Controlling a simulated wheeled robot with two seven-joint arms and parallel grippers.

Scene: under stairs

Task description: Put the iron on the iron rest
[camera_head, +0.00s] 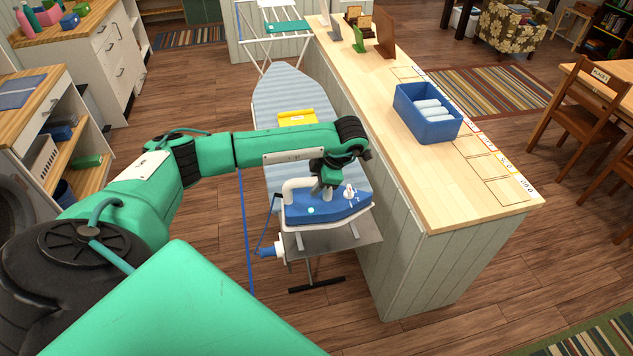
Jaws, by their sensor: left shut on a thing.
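A blue and white iron (325,207) is at the near end of the striped ironing board (288,92). The grey metal iron rest (358,239) sticks out at that near end, below and around the iron. I cannot tell whether the iron touches the rest or is just above it. My left gripper (327,188) comes down from the green arm and is shut on the iron near its white handle. The arm and wrist partly hide the board. My right gripper is not in view.
A long wooden counter (455,180) stands close on the right, with a blue bin (428,113) of white rolls on it. A yellow object (297,118) lies on the board. Drawers and shelves stand at the left. Wooden chairs (587,110) are at the right.

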